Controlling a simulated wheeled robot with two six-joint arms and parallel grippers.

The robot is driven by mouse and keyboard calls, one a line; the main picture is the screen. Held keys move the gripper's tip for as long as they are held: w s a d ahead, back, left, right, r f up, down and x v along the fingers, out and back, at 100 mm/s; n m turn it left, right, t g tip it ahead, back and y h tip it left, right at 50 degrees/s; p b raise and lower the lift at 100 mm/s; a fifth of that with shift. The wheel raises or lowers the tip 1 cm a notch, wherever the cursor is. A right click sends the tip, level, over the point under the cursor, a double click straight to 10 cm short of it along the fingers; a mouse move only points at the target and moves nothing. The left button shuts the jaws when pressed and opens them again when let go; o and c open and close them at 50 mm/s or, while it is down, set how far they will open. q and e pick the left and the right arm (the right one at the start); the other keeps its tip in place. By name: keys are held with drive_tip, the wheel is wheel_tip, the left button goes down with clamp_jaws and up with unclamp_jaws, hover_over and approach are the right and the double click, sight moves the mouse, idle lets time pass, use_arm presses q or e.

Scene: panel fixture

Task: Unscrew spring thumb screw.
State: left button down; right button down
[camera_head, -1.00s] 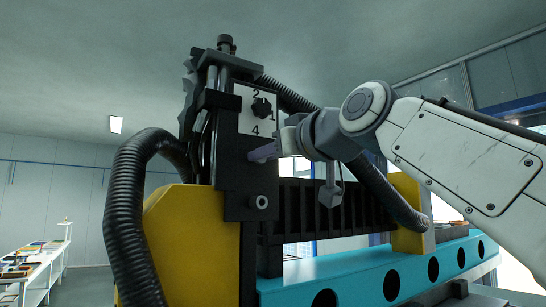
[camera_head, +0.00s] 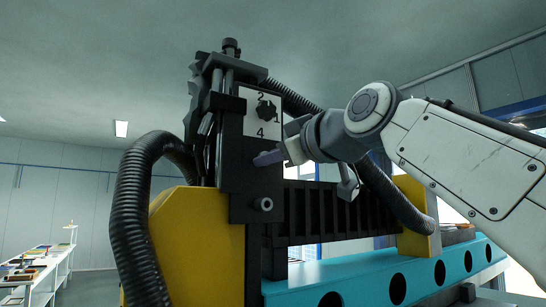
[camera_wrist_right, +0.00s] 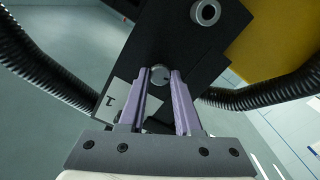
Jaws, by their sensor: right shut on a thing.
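The spring thumb screw (camera_wrist_right: 160,73) shows in the right wrist view as a small round metallic head on the black panel (camera_wrist_right: 185,45). My right gripper (camera_wrist_right: 160,76) has its two purple fingers on either side of the head and is shut on it. In the head view, my right gripper (camera_head: 268,158) reaches in from the right to the front of the black panel (camera_head: 235,178), below the white plate. The screw is hidden there by the fingers. My left gripper is in neither view.
A ringed round fitting (camera_head: 263,204) sits lower on the panel. A white numbered plate with a black knob (camera_head: 265,109) is above the fingers. A black corrugated hose (camera_head: 130,220) and a yellow housing (camera_head: 195,245) stand left. A teal beam (camera_head: 370,275) runs below.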

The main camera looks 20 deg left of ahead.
drive_tip(key=shift+f, duration=0.1)
drive_tip(key=c, duration=0.6)
unclamp_jaws()
drive_tip(key=b+v, duration=0.4)
drive_tip(key=v, duration=0.6)
drive_tip(key=shift+d, duration=0.2)
drive_tip(key=shift+s, duration=0.1)
